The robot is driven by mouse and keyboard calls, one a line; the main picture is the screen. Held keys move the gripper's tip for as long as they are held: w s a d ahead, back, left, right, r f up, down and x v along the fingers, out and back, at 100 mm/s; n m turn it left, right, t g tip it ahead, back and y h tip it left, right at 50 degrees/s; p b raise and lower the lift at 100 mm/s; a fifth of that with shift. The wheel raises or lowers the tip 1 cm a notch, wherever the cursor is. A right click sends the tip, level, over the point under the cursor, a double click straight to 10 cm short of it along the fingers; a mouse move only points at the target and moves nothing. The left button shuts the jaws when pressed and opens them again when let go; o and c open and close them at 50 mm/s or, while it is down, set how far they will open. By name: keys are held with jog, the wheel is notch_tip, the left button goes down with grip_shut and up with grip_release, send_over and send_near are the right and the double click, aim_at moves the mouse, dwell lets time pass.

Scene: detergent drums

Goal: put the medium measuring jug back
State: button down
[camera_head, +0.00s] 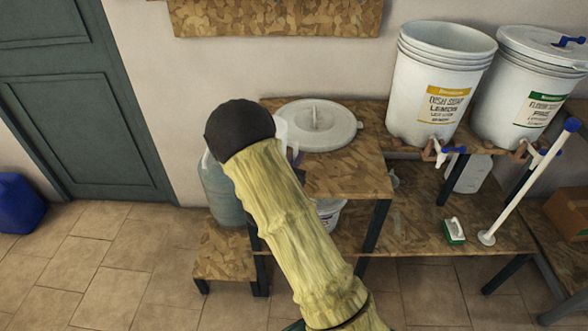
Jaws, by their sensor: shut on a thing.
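My arm in its yellow sleeve reaches up from the bottom of the head view to a black rounded end. My gripper (240,128) is at that end, over the left end of the wooden bench, and its fingers are hidden behind it. A pale translucent measuring jug (284,128) shows in part just right of the black end. My gripper is shut on it. Most of the jug is hidden by my arm, so its size and tilt cannot be told.
A round white lid (319,126) lies on the bench top (345,175). Two white drums (436,85) with taps stand at the right. A bluish container (222,190) stands on a low step (222,262). A green-and-white brush (455,231) and a white pole (527,185) are on the lower shelf.

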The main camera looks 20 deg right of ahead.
jog(key=shift+f, duration=1.9)
jog(key=c, duration=1.6)
grip_release()
jog(key=shift+f, duration=0.1)
jog(key=shift+r, duration=0.2)
jog(key=b+v, duration=0.1)
jog(key=v, duration=1.1)
